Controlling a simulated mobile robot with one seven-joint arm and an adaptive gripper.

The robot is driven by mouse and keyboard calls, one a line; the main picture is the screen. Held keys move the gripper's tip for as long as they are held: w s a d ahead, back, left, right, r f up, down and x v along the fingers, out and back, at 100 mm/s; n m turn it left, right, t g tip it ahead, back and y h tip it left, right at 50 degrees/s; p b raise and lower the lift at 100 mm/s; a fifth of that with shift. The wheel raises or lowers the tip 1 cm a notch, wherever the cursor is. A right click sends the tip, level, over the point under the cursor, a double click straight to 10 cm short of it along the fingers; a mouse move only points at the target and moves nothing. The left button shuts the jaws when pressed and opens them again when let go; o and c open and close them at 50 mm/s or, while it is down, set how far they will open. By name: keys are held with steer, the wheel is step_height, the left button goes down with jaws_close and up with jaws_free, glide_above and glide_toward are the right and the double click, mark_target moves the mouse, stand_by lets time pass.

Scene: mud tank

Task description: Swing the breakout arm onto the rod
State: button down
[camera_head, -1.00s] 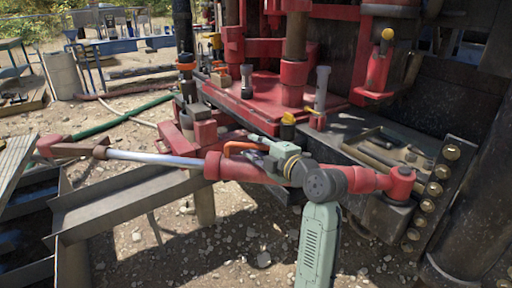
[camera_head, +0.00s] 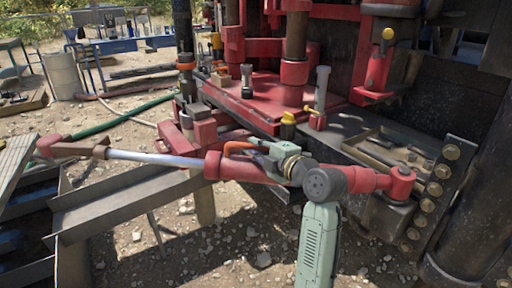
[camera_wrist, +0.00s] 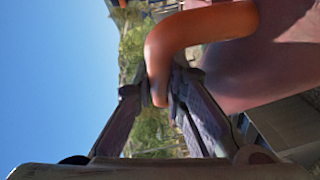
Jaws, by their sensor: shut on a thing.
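The breakout arm (camera_head: 236,167) is a long red cylinder with a bright steel shaft (camera_head: 155,157). It runs from a red pivot on the right to a red jaw end (camera_head: 55,147) at the left. An orange bent handle (camera_head: 238,147) stands on it and shows large in the wrist view (camera_wrist: 200,30). My gripper (camera_head: 259,150) is shut on this handle; its dark fingers (camera_wrist: 160,95) close around its end. Two upright rods stand behind: a dark one (camera_head: 183,30) and a brown one (camera_head: 297,35) in a red collar. The jaw end is apart from both.
A red rig deck (camera_head: 260,95) with upright tools lies behind the arm. A tool tray (camera_head: 395,150) is at the right. Grey metal troughs (camera_head: 125,205) lie below the jaw end. A green hose (camera_head: 120,118) crosses the gravel, and a barrel (camera_head: 62,75) stands at the back left.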

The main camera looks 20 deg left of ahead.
steer(key=w+d+m+t+h, duration=0.1)
steer(key=w+m+t+h, duration=0.5)
steer(key=w, duration=1.8)
steer(key=shift+w+r+m+h, duration=0.2)
steer(key=shift+m+h, duration=0.2)
steer(key=shift+h, duration=0.5)
steer(key=c, duration=1.8)
jaws_free()
steer(key=shift+w+f, duration=0.1)
steer(key=shift+w, duration=0.05)
steer(key=shift+c, duration=0.2)
steer(key=shift+o, duration=1.2)
steer(key=shift+s, duration=0.2)
